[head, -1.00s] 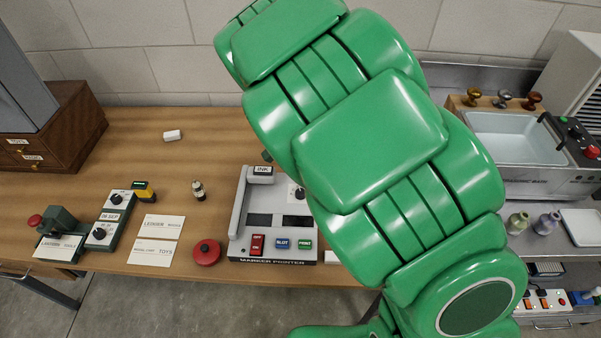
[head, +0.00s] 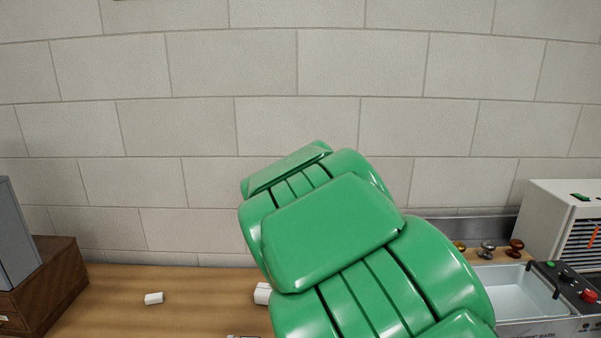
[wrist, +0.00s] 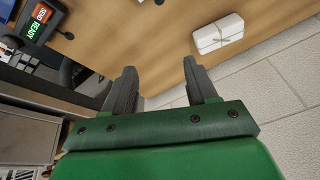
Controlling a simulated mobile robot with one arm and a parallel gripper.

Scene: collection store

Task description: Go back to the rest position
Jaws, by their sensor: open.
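My gripper (wrist: 158,88) shows in the wrist view with its two dark fingers spread apart. It is open, and nothing sits between the fingers. Beyond the fingertips is the wooden table top (wrist: 140,30). A white wrapped packet tied with string (wrist: 218,34) lies on the table near its edge, to the right of the fingers and apart from them. In the head view my green arm rises across the middle and hides part of the table (head: 205,300); the gripper itself does not show there.
A dark device with a lit "SEND READY" panel (wrist: 37,22) stands at the wrist view's upper left. In the head view, a small white block (head: 153,298) lies on the table, a wooden cabinet (head: 45,285) stands left, and a basin (head: 505,290) right. The wall (head: 300,80) is bare.

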